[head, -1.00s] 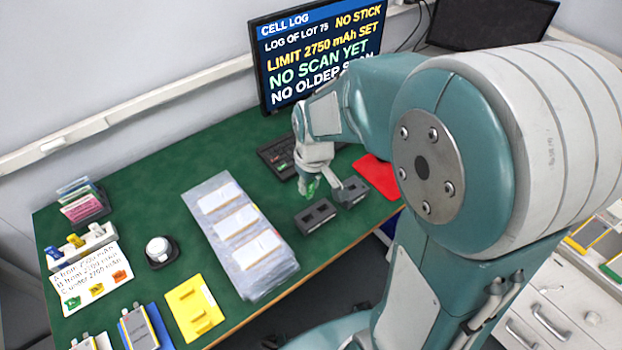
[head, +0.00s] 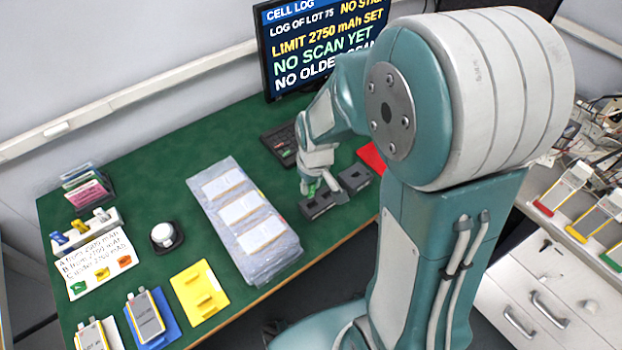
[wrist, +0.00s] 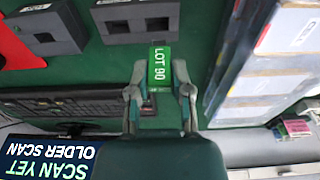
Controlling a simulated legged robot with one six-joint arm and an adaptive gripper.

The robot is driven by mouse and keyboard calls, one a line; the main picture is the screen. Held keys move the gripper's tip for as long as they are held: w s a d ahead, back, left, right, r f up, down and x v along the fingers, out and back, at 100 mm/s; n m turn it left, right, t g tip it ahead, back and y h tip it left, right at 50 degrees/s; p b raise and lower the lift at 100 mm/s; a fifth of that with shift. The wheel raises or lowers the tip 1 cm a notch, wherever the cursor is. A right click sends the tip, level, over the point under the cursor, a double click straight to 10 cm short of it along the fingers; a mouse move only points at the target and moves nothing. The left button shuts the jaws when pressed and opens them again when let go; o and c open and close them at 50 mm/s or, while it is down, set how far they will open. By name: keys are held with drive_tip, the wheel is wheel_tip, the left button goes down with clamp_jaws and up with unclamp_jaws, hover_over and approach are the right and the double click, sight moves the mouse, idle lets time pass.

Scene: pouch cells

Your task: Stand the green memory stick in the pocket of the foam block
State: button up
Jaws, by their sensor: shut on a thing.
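My gripper (wrist: 160,92) is shut on the green memory stick (wrist: 160,68), which is labelled LOT 90 and points away from the wrist. In the head view the green stick shows small at my gripper (head: 313,187), just behind a dark grey block. That block (wrist: 169,24) has two dark openings and lies just beyond the stick's tip in the wrist view; the stick appears outside it. I cannot tell for sure which block is the foam one.
A keyboard (head: 281,143) and the monitor (head: 300,50) stand behind my gripper. A red mat (head: 371,157) lies to the right. A grey mat (head: 262,273) with several white packs lies to the left. A white holder (head: 93,229) with small coloured pieces is at far left.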

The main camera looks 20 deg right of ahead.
sight(312, 194)
drive_tip(key=shift+d+f, duration=0.2)
drive_tip(key=shift+f, duration=2.3)
drive_tip(key=o, duration=0.8)
drive_tip(key=shift+o, duration=0.2)
wheel_tip(312, 194, up, 12)
drive_tip(key=s, duration=0.1)
drive_tip(key=shift+s+d, duration=0.15)
drive_tip(key=shift+s, duration=0.05)
drive_tip(key=shift+f, duration=0.1)
